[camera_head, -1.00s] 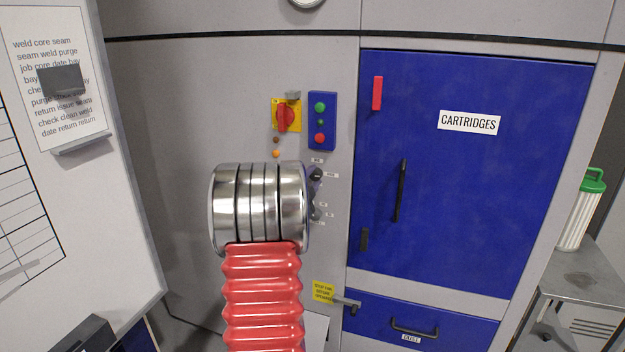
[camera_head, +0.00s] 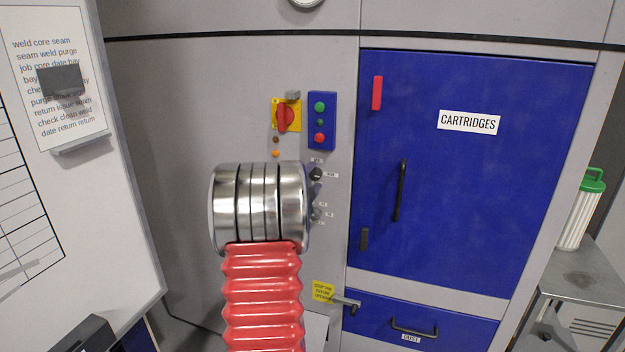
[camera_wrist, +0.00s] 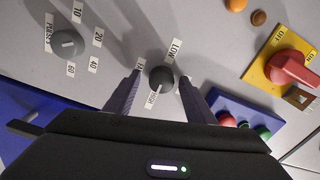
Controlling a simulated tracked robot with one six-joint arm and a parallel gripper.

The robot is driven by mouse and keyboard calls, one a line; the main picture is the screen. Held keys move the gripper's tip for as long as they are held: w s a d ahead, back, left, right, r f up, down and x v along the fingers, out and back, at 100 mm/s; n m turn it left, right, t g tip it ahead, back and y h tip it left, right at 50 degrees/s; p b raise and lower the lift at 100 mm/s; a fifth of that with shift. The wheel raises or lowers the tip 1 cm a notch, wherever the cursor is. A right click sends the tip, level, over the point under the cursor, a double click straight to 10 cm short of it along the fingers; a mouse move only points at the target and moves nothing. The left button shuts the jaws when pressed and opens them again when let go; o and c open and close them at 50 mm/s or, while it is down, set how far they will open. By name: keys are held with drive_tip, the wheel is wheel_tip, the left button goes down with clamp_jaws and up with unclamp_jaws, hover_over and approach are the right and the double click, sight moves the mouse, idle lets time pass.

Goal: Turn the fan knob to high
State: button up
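The fan knob (camera_wrist: 162,79) is a round dark grey knob with a pale pointer mark, seen in the wrist view. A LOW label (camera_wrist: 175,50) and a HIGH label (camera_wrist: 153,99) stand on opposite sides of it; a third label is partly covered by a finger. The pointer seems to lie toward the HIGH side, but it is small. My gripper (camera_wrist: 161,82) has one finger on each side of the knob, with narrow gaps, so it looks open around it. In the head view the knob (camera_head: 316,174) shows just right of my arm, which hides the gripper.
A red rotary switch (camera_head: 285,115) on a yellow plate and a blue button box (camera_head: 321,120) are above the knob. A blue CARTRIDGES door (camera_head: 470,190) is at right.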

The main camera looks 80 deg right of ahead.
drive_tip(key=shift+a, duration=0.1)
drive_tip(key=w+a, duration=0.1)
drive_tip(key=a, duration=1.2)
drive_tip(key=shift+w+a, duration=0.15)
drive_tip(key=shift+a, duration=0.15)
drive_tip(key=shift+f, duration=0.1)
idle(0.5)
